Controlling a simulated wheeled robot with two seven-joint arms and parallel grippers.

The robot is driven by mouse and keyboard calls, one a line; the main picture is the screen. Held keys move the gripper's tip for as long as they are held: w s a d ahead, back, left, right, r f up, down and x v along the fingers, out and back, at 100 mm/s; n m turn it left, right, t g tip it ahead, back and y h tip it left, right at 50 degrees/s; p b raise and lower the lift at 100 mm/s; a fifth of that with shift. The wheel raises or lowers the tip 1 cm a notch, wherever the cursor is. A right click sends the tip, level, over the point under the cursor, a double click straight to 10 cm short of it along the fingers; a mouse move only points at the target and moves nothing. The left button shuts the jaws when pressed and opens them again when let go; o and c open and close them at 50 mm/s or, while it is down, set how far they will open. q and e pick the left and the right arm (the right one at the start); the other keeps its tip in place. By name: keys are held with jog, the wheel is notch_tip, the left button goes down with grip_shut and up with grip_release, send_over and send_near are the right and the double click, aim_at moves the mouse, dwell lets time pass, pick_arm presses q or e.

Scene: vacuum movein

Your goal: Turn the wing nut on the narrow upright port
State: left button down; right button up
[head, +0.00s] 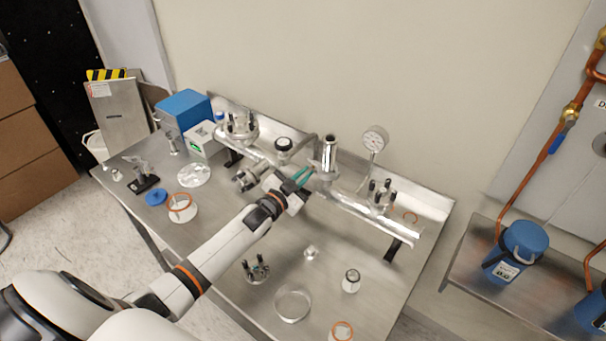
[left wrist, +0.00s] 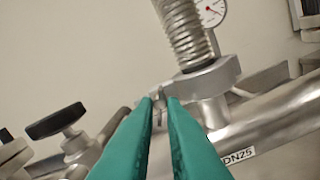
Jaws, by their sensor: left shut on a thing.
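The narrow upright port (head: 328,152) stands on the shiny horizontal pipe in the head view. In the left wrist view its ribbed metal tube (left wrist: 188,32) rises from a grey clamp (left wrist: 205,80). The small metal wing nut (left wrist: 158,95) is at the clamp's near left side, largely hidden by the fingers. My left gripper (head: 308,174) reaches the port from the left. Its green fingertips (left wrist: 160,98) are shut on the wing nut, one on each side. My right gripper is not in view.
A dial gauge (head: 374,139) stands right of the port. A black-knobbed valve (head: 284,145) is close on the left. Flanged ports stand at both pipe ends.

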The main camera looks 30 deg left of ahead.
pick_arm(q)
jog(key=shift+n, duration=1.6)
jog(key=c, duration=1.5)
grip_release()
jog(key=shift+c, duration=0.2)
jog(key=s+a+b, duration=0.1)
jog(key=s+b, duration=0.1)
jog(key=s, duration=1)
jog(key=shift+a, duration=0.3)
jog(key=shift+f, duration=0.1)
